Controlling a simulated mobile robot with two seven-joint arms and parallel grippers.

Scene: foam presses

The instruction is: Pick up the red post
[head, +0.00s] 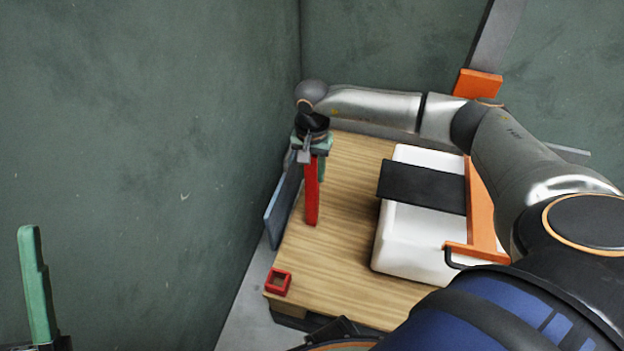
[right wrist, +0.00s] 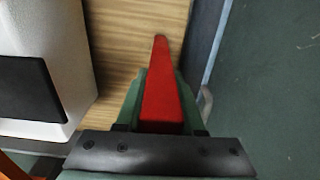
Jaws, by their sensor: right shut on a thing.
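The red post (head: 312,195) stands about upright near the left edge of the wooden table (head: 340,238). My right gripper (head: 314,160) comes down on its top and is shut on it. In the right wrist view the red post (right wrist: 162,95) runs away from between the two green fingers (right wrist: 160,112). I cannot tell whether its lower end touches the table. At the lower left of the head view a green finger of my left gripper (head: 36,285) shows, far from the post. Its other finger is not clear to see.
A white foam block (head: 400,240) with a black plate (head: 422,186) over it lies right of the post, beside an orange frame (head: 482,215). A small red square socket (head: 278,281) sits at the table's front left corner. A blue-grey panel (head: 283,205) and wall are close on the left.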

